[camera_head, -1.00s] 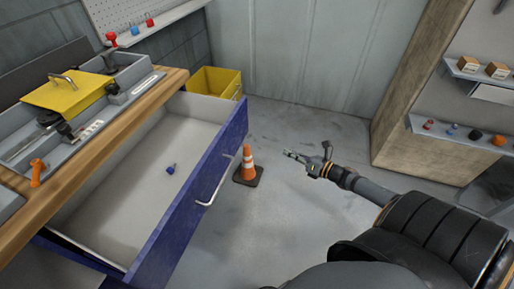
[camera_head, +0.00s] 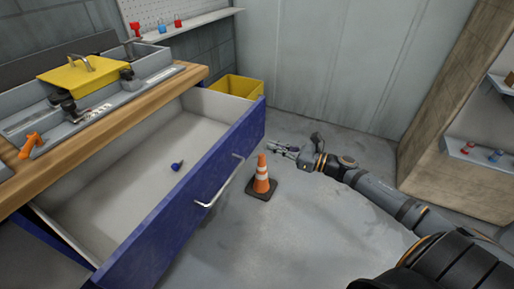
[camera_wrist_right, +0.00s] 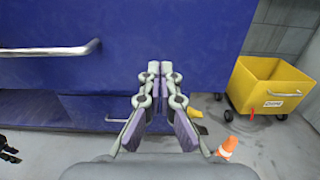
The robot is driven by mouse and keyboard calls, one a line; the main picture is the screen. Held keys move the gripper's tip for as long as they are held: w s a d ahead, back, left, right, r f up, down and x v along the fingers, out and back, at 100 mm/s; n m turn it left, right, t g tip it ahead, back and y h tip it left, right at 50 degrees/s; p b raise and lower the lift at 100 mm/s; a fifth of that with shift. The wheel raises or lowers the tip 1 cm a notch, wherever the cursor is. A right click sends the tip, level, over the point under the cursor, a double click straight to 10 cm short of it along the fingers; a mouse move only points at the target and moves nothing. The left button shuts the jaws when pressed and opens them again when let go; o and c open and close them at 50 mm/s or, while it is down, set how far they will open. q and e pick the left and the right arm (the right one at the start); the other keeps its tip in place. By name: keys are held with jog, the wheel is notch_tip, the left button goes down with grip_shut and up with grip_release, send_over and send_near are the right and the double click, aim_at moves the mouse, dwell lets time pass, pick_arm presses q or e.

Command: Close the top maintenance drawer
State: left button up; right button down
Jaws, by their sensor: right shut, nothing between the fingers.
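The top maintenance drawer (camera_head: 185,205) stands open under the wooden bench top, its blue front out over the floor. Its silver handle (camera_head: 220,182) is on the front. A small blue item (camera_head: 177,166) lies on the pale drawer bottom. My right gripper (camera_head: 275,149) is shut and empty, just right of the drawer front's far end and apart from it. In the right wrist view the closed fingers (camera_wrist_right: 154,75) point at the blue front (camera_wrist_right: 190,30), with the handle (camera_wrist_right: 50,50) off to the left. My left gripper is not in view.
An orange cone (camera_head: 261,175) stands on the floor between the drawer front and my right arm. A yellow wheeled bin (camera_head: 237,87) is behind the drawer's far end. A wooden cabinet (camera_head: 440,140) stands at the right.

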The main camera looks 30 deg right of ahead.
aim_at(248, 138)
jog(key=x, duration=0.5)
jog(key=shift+w+a+r, duration=0.15)
jog(key=shift+w, duration=0.1)
jog(key=shift+w+a, duration=0.35)
jog(key=shift+w, duration=0.05)
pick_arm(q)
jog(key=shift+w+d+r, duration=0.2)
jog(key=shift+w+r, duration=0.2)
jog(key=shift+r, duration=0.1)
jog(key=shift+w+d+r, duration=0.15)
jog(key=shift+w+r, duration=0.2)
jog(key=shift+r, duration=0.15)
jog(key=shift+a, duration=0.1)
pick_arm(e)
jog(key=shift+w+a, duration=0.1)
